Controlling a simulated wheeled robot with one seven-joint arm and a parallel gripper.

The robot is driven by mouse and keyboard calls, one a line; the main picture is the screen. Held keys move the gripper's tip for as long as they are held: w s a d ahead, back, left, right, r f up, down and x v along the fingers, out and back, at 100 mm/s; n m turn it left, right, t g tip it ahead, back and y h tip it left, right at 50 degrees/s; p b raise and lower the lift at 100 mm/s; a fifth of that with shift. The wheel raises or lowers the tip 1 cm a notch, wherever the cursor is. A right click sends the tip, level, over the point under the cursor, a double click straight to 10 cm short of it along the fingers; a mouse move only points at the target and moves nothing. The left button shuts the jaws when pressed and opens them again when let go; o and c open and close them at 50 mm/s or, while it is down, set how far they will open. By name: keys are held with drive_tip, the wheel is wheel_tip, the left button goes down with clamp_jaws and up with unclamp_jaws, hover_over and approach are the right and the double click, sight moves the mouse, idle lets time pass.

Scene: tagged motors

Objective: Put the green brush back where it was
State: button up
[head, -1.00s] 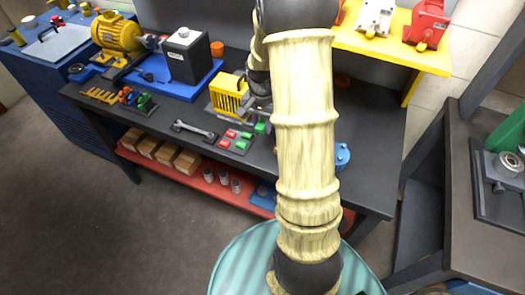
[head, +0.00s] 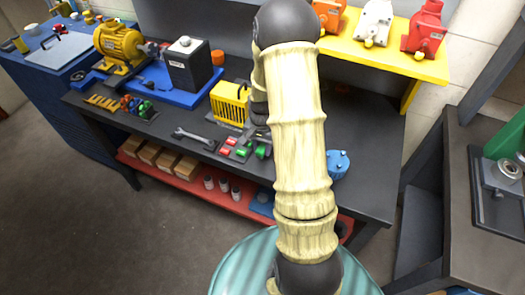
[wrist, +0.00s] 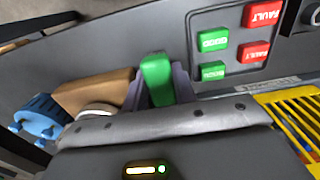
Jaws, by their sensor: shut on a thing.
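The green brush (wrist: 157,78) is a small green block standing between the two purple-grey fingers of my gripper (wrist: 160,88) in the wrist view. The gripper is shut on it. In the head view the brush (head: 262,150) shows as a green patch just left of my arm, right of the red and green tags. The gripper itself is mostly hidden behind my arm there. The brush's lower end is hidden, so I cannot tell whether it touches the bench.
Red FAULT and green GOOD tags (wrist: 213,40) lie beside the brush. A yellow slotted housing (head: 229,103), a wrench (head: 194,137) and a blue round part (head: 338,163) are on the dark bench (head: 375,135). A brown block (wrist: 95,92) is left of the fingers.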

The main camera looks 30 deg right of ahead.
sight(262, 147)
drive_tip(key=shift+f, duration=1.15)
drive_tip(key=shift+f, duration=0.1)
drive_tip(key=o, duration=0.7)
drive_tip(key=shift+c, duration=0.2)
wheel_tip(262, 147, up, 12)
drive_tip(key=shift+r+b, duration=0.15)
drive_tip(key=shift+b, duration=0.45)
